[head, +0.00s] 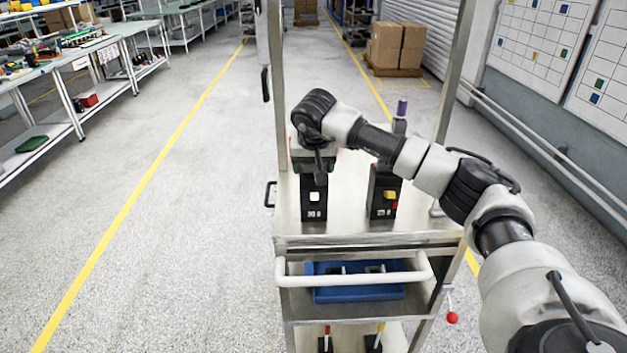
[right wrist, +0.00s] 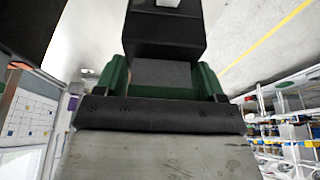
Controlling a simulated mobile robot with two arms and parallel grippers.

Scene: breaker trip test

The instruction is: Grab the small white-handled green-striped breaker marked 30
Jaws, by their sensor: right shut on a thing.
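A black breaker with a white handle (head: 314,197) stands upright at the left of the steel cart top. Its small front marking is too blurred to read surely. Green shows near its top, partly hidden by my right gripper (head: 316,168), which reaches down over it from above and is shut on it. In the right wrist view the black breaker body (right wrist: 165,38) fills the upper middle, with a bit of white at the top edge and green at both sides. A similar black breaker with a yellow handle (head: 384,192) stands to its right. My left gripper is not in view.
The cart (head: 345,240) has upright posts and a white front rail. A blue tray (head: 358,293) lies on the shelf below. A purple-topped item (head: 402,108) stands behind the yellow-handled breaker. Workbenches line the left, and the floor between is clear.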

